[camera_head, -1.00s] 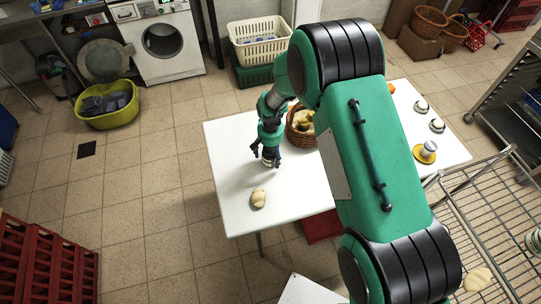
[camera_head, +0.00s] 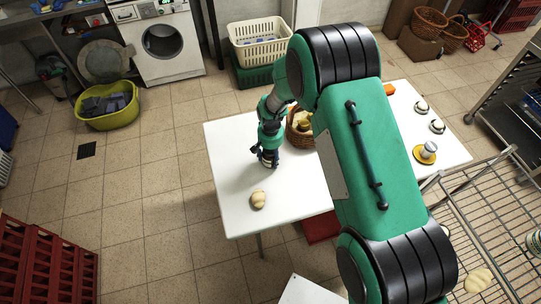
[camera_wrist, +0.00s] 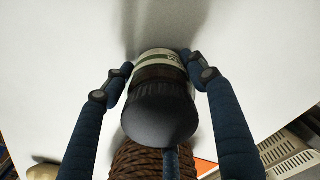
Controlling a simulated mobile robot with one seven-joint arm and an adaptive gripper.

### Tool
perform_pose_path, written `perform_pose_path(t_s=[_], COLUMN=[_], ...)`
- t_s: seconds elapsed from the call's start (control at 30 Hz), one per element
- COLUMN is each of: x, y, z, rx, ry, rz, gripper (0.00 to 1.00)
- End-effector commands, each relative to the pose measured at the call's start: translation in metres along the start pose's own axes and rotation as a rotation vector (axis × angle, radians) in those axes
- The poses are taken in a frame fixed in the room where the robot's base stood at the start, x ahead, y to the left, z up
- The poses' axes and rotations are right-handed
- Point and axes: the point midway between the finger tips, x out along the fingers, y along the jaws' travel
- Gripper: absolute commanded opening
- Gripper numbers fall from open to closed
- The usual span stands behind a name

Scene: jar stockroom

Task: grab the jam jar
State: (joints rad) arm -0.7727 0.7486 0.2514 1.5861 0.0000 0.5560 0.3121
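A jar (camera_wrist: 158,113) with a dark ribbed lid and a pale label with a green band stands in the middle of the wrist view; I take it for the jam jar, but its contents do not show. My gripper (camera_head: 267,158) is at the white table's left part, pointing down over the jar. In the wrist view my gripper (camera_wrist: 157,63) has one blue finger on each side of the jar, the tips against its body. The jar is mostly hidden by the fingers in the head view.
A wire cart (camera_head: 490,220) stands right of the table.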

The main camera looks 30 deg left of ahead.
Motion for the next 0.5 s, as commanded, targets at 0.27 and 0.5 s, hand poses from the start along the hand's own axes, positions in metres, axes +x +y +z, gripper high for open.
perform_pose_path(t_s=[0.27, 0.5], x=[-0.001, -0.0052], y=[-0.0003, -0.0004], z=[-0.0013, -0.0015], rx=[0.0, 0.0], ry=[0.002, 0.003], rz=[-0.001, -0.001], gripper=[0.05, 0.05])
